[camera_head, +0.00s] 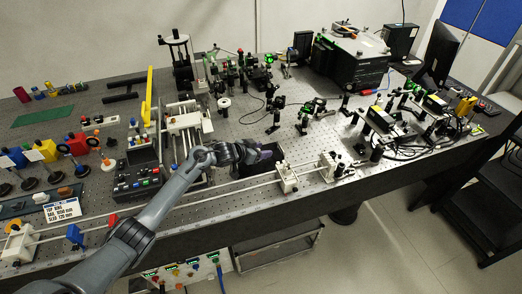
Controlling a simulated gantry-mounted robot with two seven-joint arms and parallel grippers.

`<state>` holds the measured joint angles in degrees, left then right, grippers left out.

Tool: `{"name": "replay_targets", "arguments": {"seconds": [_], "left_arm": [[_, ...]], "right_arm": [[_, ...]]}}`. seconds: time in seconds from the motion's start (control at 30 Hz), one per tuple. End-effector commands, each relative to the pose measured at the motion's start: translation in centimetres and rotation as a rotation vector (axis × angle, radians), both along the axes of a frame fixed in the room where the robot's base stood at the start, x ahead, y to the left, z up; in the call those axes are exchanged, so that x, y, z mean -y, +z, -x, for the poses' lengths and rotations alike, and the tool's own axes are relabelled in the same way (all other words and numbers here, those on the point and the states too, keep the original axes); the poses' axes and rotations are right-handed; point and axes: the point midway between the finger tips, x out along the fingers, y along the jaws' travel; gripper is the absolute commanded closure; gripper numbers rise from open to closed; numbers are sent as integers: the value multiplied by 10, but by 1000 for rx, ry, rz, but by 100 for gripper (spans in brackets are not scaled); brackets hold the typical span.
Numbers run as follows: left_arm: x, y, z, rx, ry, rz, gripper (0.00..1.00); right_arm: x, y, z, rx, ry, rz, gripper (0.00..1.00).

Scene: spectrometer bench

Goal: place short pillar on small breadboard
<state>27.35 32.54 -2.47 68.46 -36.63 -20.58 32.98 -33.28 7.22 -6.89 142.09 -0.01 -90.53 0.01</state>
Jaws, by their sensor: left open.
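My left arm reaches in from the lower left, and my left gripper (264,155) is over the front middle of the optical bench (235,130). The gripper is open, and I see nothing held in it. A small dark block or plate lies right by its tips, partly covered by the gripper; I cannot tell what it is. I cannot pick out the short pillar for certain among the many small posts. I cannot tell for certain which dark plate is the small breadboard. My right gripper is out of view.
A white rail assembly (288,180) runs along the front edge. Coloured mounts (76,144) and a button box (137,180) stand left. Several optics on posts fill the middle and right. A large black box (352,62) stands at the back. A green mat (42,116) lies far left.

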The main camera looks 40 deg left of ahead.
Motion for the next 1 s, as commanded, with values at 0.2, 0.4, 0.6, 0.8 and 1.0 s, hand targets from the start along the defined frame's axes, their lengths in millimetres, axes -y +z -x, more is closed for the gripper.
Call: {"name": "replay_targets", "arguments": {"seconds": [0.2, 0.4, 0.6, 0.8, 1.0], "left_arm": [[0, 5, 0, 1, 0, -1, 48], [-4, 13, 18, -2, -1, -2, 48], [-10, 32, 49, 0, -1, -4, 48], [-15, 48, 79, 0, -1, -4, 48], [-19, 57, 97, -1, 0, 0, 48]], "right_arm": [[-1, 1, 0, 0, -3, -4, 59], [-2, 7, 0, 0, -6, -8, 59], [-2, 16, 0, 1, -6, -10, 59], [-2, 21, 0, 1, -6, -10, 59], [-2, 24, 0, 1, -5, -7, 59]]}}
